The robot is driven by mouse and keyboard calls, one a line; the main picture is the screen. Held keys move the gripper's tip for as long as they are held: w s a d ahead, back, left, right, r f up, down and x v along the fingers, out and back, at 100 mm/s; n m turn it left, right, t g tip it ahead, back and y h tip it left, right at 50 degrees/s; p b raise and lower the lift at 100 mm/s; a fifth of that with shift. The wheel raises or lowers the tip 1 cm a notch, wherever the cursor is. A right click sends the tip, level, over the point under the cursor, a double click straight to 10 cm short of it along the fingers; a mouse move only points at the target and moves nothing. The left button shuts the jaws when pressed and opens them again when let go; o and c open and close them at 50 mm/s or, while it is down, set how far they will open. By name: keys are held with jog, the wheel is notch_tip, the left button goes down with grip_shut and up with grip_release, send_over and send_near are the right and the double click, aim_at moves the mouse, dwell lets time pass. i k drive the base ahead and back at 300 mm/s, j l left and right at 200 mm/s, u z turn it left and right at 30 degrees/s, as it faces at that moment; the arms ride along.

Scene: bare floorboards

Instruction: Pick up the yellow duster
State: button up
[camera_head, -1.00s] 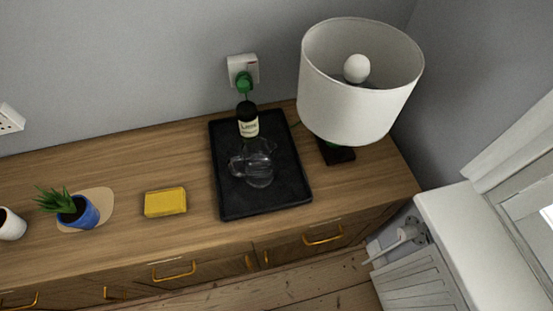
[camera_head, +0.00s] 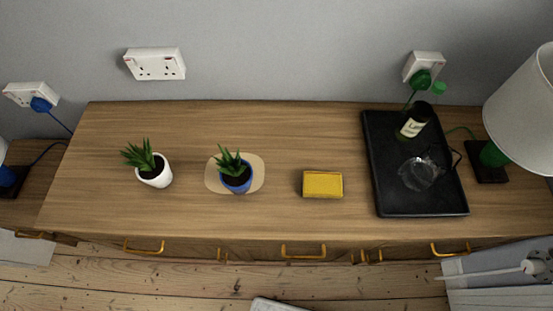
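The yellow duster (camera_head: 322,184) is a small yellow block lying flat on top of the wooden sideboard (camera_head: 290,130). It lies between the blue plant pot on its left and the black tray on its right, touching neither. All of its top shows.
A blue-potted plant (camera_head: 236,176) stands on a tan mat (camera_head: 257,173), with a white-potted plant (camera_head: 152,171) further left. The black tray (camera_head: 428,201) holds a dark bottle (camera_head: 413,121) and a clear glass jug (camera_head: 418,174). A lamp (camera_head: 525,110) stands at the right.

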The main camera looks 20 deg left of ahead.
aim_at(316, 184)
jog(key=u, duration=0.4)
jog(key=j+z, duration=0.1)
jog(key=z, duration=0.75)
jog(key=k+j+z, duration=0.2)
jog(key=j+z, duration=0.2)
jog(key=k+j+z, duration=0.25)
jog(key=z, duration=0.2)
jog(key=k+j+z, duration=0.25)
jog(key=z, duration=0.15)
jog(key=k+j, duration=0.15)
jog(key=k, duration=0.25)
jog(key=k+j+z, duration=0.1)
jog(key=k, duration=0.3)
jog(key=j, duration=0.2)
jog(key=i, duration=0.05)
